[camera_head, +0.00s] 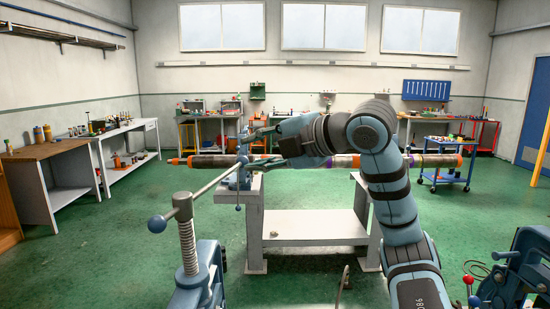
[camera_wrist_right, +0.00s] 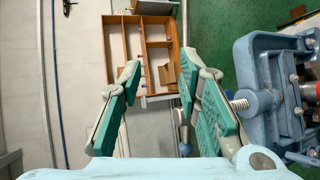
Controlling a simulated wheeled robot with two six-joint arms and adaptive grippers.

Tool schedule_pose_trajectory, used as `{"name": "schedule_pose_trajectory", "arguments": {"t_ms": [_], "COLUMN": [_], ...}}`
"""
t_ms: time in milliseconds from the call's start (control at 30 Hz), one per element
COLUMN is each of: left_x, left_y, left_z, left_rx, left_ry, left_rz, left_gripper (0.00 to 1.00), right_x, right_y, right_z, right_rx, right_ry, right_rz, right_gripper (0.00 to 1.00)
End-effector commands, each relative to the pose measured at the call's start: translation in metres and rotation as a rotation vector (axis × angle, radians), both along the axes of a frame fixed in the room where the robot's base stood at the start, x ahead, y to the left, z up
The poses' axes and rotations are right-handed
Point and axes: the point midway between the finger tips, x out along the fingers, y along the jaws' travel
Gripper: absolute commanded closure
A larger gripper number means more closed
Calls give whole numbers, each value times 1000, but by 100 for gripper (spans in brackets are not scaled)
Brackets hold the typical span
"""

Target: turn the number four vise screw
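My right gripper (camera_head: 254,147) reaches left across the pipe in the head view. Its green fingers are open and empty in the wrist view (camera_wrist_right: 160,85). A blue bench vise (camera_head: 242,180) stands just below the fingers, with a thin handle bar hanging upright and a ball at its lower end. In the wrist view a blue vise (camera_wrist_right: 262,60) is right of the fingers. Its threaded screw (camera_wrist_right: 240,104) runs behind the right finger, and a handle ball (camera_wrist_right: 185,149) shows below that finger. I cannot read a number on any vise. My left gripper is out of view.
A long banded pipe (camera_head: 210,161) lies level above the white bench (camera_head: 315,226). A large foreground vise has an upright screw (camera_head: 188,245) and a long slanted handle (camera_head: 157,224). Another blue vise (camera_head: 524,265) is lower right. The green floor is open at left.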

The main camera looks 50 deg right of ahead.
Motion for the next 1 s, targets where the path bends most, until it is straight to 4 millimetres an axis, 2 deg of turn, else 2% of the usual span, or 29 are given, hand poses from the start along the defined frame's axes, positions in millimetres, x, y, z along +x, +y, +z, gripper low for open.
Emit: {"name": "schedule_pose_trajectory", "arguments": {"t_ms": [400,1000], "left_x": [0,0], "left_y": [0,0], "left_z": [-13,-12], "left_rx": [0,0], "left_ry": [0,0], "left_rz": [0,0], "left_gripper": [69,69], "right_x": [-40,-43], "right_y": [-2,-2], "right_z": [6,8], "right_rx": [0,1], "right_ry": [-1,1], "right_rz": [-1,0], "right_gripper": [69,69]}}
